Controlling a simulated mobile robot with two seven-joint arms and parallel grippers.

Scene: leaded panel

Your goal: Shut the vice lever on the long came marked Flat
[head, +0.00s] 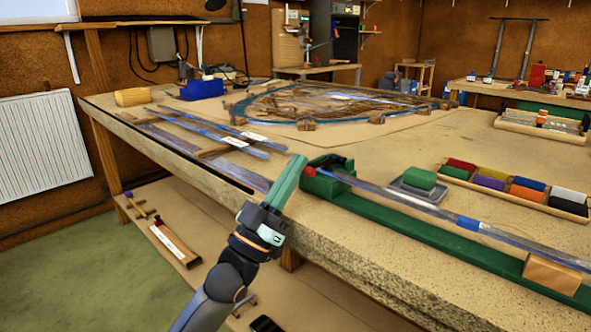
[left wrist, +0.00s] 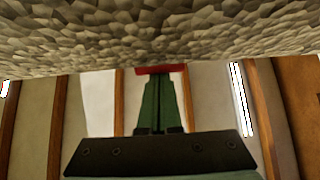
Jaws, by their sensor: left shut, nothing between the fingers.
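The green vice (head: 325,184) sits at the near edge of the bench, with a red-ended lever (head: 308,171) on its left side. A long grey came (head: 420,205) runs from the vice to the right above a green board (head: 440,239) and carries a blue band (head: 468,223). I cannot read the word Flat on it. My left gripper (head: 298,160) is shut and empty, just left of the vice. In the left wrist view a red bar (left wrist: 160,69) lies across the tips of its green fingers; I cannot tell whether they touch. My right gripper is out of view.
A wooden block (head: 552,272) stands at the board's right end. A grey tray with a green block (head: 420,179) and bins of coloured blocks (head: 512,190) lie behind the came. Loose cames (head: 215,137) and the leaded panel (head: 330,103) lie farther back.

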